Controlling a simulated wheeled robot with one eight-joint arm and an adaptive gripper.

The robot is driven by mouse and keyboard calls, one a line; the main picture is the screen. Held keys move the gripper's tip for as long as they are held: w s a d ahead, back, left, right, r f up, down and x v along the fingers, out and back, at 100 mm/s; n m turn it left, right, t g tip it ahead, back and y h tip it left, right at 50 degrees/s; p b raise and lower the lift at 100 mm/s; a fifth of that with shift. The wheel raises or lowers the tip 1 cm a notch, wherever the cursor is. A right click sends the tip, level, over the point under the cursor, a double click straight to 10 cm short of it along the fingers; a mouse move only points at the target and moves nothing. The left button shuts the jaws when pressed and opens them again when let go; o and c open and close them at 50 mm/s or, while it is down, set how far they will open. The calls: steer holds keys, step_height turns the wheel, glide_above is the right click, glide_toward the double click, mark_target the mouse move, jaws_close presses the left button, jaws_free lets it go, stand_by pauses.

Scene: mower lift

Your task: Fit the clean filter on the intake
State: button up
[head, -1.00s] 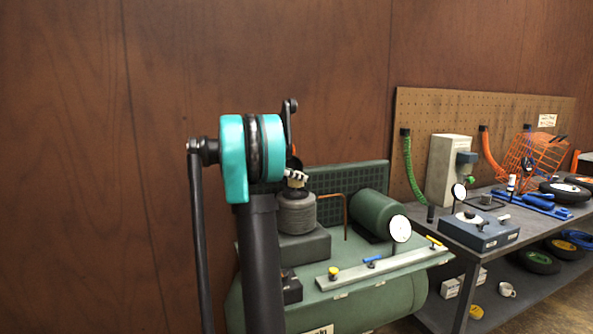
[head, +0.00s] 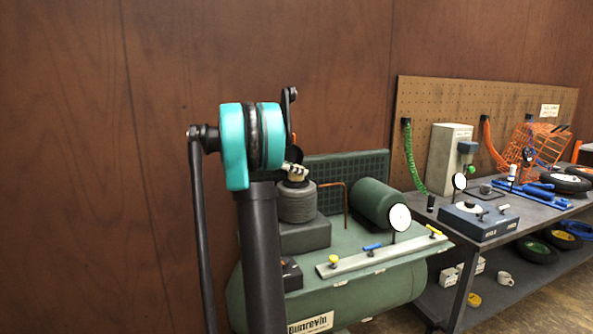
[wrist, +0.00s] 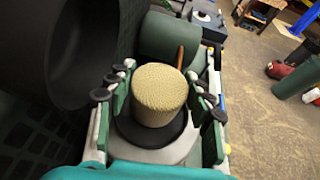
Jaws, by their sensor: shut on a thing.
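The clean filter is a beige, fine-textured cylinder (wrist: 160,88) in the middle of the wrist view. My gripper (wrist: 162,92) is shut on it, with green-backed, dark-padded fingers on its left and right sides. The filter's lower end is at a black round ring (wrist: 150,132) on a pale base; whether it is seated there I cannot tell. In the head view my gripper (head: 294,172) is just above the ribbed grey pump cylinder (head: 297,203) on the green compressor (head: 375,295). The filter is not clearly visible there, and my arm hides part of this area.
A green motor (head: 378,204) and a copper pipe (head: 346,205) stand right of the pump cylinder. A rail with valves (head: 380,257) and a white gauge (head: 399,217) are in front. The grey workbench (head: 480,238) at right holds tools and devices.

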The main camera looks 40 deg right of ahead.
steer(key=shift+f, duration=0.55)
stand_by(0.7)
steer(key=o, duration=0.8)
steer(key=v, duration=1.1)
stand_by(0.7)
